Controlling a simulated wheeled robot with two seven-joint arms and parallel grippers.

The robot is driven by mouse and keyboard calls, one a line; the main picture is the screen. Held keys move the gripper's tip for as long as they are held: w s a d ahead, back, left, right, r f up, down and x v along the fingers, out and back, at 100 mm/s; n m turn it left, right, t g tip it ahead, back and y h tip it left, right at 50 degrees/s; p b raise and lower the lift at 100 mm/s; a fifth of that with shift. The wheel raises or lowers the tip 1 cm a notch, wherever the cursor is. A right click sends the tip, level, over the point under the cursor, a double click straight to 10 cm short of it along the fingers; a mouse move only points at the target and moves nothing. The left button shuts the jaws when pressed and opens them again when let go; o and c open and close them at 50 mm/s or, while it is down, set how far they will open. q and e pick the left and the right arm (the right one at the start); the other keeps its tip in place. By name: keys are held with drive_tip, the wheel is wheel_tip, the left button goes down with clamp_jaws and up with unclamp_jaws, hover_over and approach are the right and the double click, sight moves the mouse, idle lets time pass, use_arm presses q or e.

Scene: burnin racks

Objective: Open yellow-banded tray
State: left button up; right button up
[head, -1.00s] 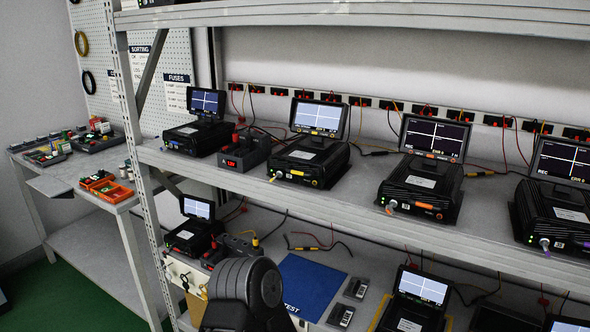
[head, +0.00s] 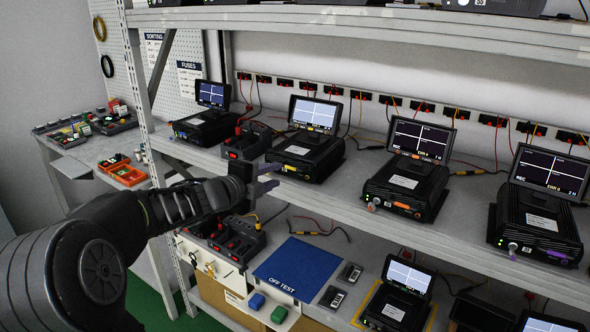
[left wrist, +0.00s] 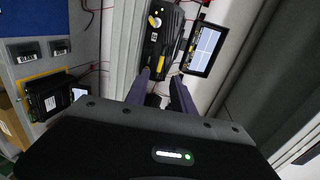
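The yellow-banded tray is in a black recorder unit (head: 310,160) on the middle shelf, below a small lit screen (head: 316,113). Its yellow front marks show beside my fingers, and its front left is partly hidden by them. My left gripper (head: 269,178) comes in from the left and is in front of that unit's front left corner. In the left wrist view, the purple fingers (left wrist: 162,88) stand apart with nothing visible held between them. The unit's black body with yellow parts (left wrist: 156,45) lies just beyond the fingertips. I cannot tell whether they touch. My right gripper is not in view.
An orange-banded unit (head: 405,186) and a purple-marked unit (head: 538,222) stand to the right. A black unit (head: 203,127) and a red-button box (head: 246,141) are to the left. The shelf above limits height. A blue mat (head: 298,268) lies on the shelf below.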

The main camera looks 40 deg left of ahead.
use_arm(q)
drive_tip(key=shift+s+a, duration=0.1)
drive_tip(key=p+x, duration=0.1)
drive_tip(key=x, duration=0.7)
idle(0.4)
drive_tip(key=shift+c, duration=0.2)
clamp_jaws()
idle(1.1)
